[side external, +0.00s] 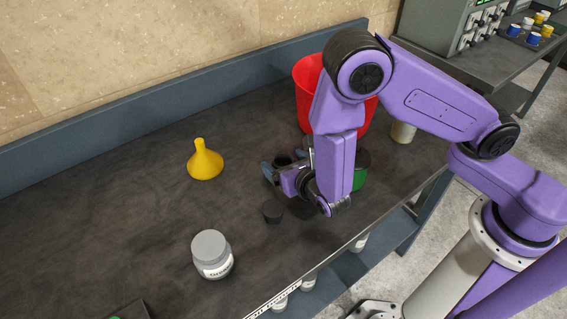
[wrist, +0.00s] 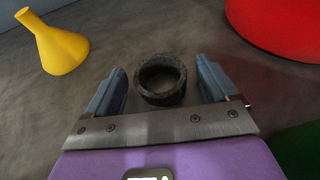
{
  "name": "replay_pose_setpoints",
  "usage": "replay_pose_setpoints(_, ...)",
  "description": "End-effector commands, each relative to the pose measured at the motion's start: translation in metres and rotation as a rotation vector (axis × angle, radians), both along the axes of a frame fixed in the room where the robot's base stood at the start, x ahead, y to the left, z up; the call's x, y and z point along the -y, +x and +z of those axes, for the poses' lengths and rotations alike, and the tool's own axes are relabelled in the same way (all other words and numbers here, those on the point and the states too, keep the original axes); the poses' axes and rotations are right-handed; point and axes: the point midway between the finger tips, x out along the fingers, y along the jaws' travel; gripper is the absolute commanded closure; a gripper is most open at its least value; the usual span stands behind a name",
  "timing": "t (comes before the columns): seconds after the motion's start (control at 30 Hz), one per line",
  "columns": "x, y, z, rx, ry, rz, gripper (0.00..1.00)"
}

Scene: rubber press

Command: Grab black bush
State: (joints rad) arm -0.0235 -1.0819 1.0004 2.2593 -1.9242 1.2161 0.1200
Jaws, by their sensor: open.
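The black bush (wrist: 161,97) is a short, dark, hollow ring. In the wrist view it sits on the dark bench between the two blue-grey fingers of my gripper (wrist: 160,66), with a gap on each side. In the side external view the bush (side external: 283,160) is a dark shape by the fingers of my gripper (side external: 281,163), partly hidden. My gripper is open, low over the bench, and holds nothing.
A yellow funnel (side external: 205,162) stands to the left. A red bucket (side external: 307,88) stands close behind my arm, and a green object (side external: 360,177) is beside it.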

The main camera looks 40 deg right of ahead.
Motion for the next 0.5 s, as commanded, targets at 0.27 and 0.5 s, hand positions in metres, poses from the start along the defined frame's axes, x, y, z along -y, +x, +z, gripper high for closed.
replay_pose_setpoints(0.27, 0.0009, 0.0058, -0.0022, 0.001, 0.0, 0.0, 0.14)
replay_pose_setpoints(0.5, 0.001, 0.0054, -0.0021, 0.0, 0.0, 0.0, 0.69)
